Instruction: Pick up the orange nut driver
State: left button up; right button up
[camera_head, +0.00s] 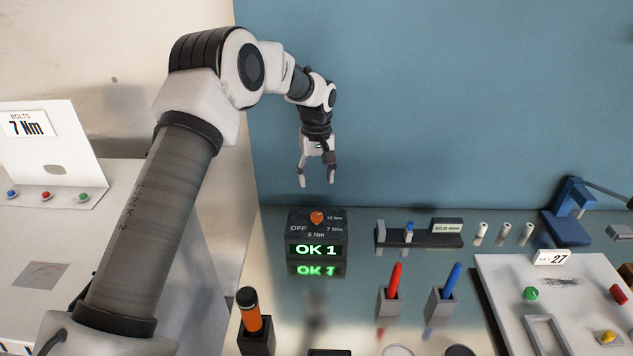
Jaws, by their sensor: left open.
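The orange nut driver (251,319) has a black top and stands nearly upright, leaning a little, in a dark square holder (257,343) at the lower left of the bench. My left gripper (317,184) is open and empty. It points down in front of the blue wall and appears above the dark box with the orange knob, up and to the right of the nut driver in the picture. My right gripper is not in view. The lower part of the nut driver is hidden inside its holder.
A dark box (318,237) with a lit "OK 1" display stands behind the nut driver. A red driver (395,280) and a blue driver (452,280) stand in holders to the right. A white panel (505,275) lies at far right. A grey rack (432,240) stands behind.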

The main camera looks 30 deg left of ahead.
aim_at(247, 298)
jog(key=k, duration=1.5)
